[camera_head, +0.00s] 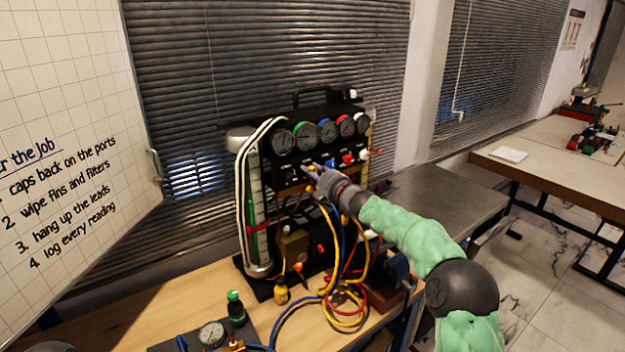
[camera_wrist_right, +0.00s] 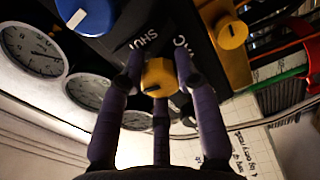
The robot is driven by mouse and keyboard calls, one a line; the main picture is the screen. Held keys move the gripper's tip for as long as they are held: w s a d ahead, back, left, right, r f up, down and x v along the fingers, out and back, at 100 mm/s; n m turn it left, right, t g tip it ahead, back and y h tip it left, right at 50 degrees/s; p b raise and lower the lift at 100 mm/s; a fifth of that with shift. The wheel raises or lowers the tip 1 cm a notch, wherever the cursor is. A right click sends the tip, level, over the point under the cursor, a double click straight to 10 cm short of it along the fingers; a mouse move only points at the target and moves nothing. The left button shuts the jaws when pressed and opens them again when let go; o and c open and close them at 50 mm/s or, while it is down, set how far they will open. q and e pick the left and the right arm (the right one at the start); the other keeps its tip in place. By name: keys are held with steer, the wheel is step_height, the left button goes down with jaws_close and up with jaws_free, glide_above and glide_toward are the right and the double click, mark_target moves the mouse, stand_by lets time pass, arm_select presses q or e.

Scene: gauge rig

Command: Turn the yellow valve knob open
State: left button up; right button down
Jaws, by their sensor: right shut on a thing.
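The yellow valve knob (camera_wrist_right: 160,77) sits between the purple fingers of my right gripper (camera_wrist_right: 158,84) in the right wrist view, with printed lettering on the dark panel beside it. The fingers are closed around the knob. In the head view my right gripper (camera_head: 312,172) reaches the front of the black gauge rig (camera_head: 316,98), below the row of gauges. The knob is hard to make out there behind the fingers. My left gripper is not in view.
A blue knob (camera_wrist_right: 88,14) and another yellow knob (camera_wrist_right: 232,33) are close to the fingers. Yellow, red and blue hoses (camera_head: 345,300) hang below the gripper. A small gauge (camera_head: 212,334) lies at the front of the wooden bench (camera_head: 165,312).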

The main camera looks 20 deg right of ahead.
steer(key=shift+f+n+b, duration=0.1)
steer(key=shift+n+b, duration=0.45)
steer(key=shift+n, duration=0.55)
steer(key=c, duration=0.9)
jaws_free()
steer(key=v, duration=1.2)
